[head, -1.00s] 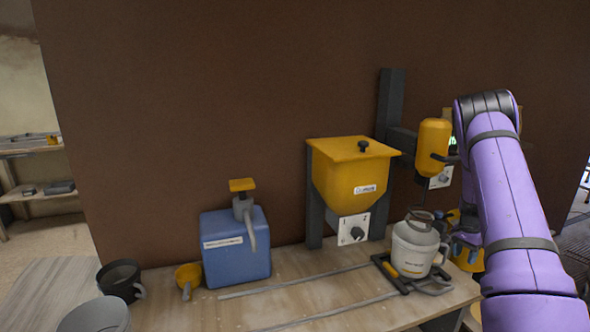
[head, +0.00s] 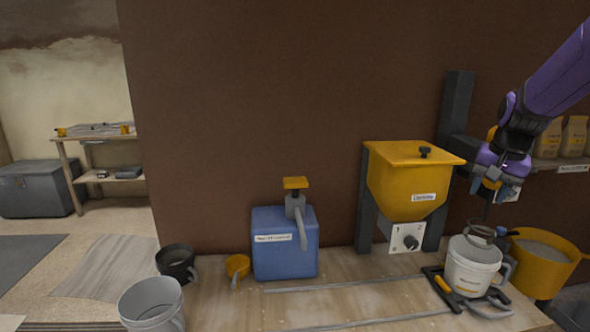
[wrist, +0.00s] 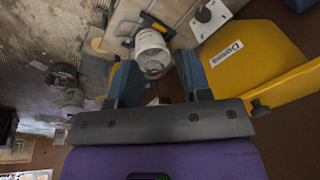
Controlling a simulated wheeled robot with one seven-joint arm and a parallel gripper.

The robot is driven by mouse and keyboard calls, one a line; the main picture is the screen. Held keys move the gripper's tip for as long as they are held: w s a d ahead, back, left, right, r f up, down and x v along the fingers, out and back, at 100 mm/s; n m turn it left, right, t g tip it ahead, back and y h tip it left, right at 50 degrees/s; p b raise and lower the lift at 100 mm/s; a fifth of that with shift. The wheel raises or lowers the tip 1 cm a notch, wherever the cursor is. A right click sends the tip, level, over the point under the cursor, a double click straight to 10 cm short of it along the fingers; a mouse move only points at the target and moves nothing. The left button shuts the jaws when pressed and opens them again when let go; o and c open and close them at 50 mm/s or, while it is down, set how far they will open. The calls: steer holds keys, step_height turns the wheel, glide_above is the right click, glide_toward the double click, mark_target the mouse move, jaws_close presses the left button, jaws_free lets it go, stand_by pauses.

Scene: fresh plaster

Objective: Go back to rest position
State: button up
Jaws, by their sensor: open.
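My gripper (head: 486,190) is raised at the right of the head view, above the white container (head: 472,265), and apart from it. In the wrist view, my gripper (wrist: 160,90) has its two blue fingers spread with nothing held between them. The white container (wrist: 151,52) shows beyond the fingertips there. My purple arm comes in from the upper right of the head view.
A yellow hopper (head: 412,185) stands on the bench (head: 345,268) left of my gripper. A blue box with a pump (head: 285,245), a yellow scoop (head: 237,268) and dark and grey mugs stand further left. A yellow bucket (head: 550,262) is at the right.

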steer(key=s+a+r+n+t, duration=0.1)
steer(key=s+a+r+n, duration=0.2)
steer(key=s+a, duration=0.5)
steer(key=s+a+r+n+t, duration=0.1)
steer(key=s+a+r+n, duration=0.2)
steer(key=s, duration=1.2)
steer(key=a+n, duration=0.2)
steer(key=a, duration=0.3)
steer(key=shift+s+a+r+t, duration=0.15)
steer(key=shift+s+a+t, duration=0.25)
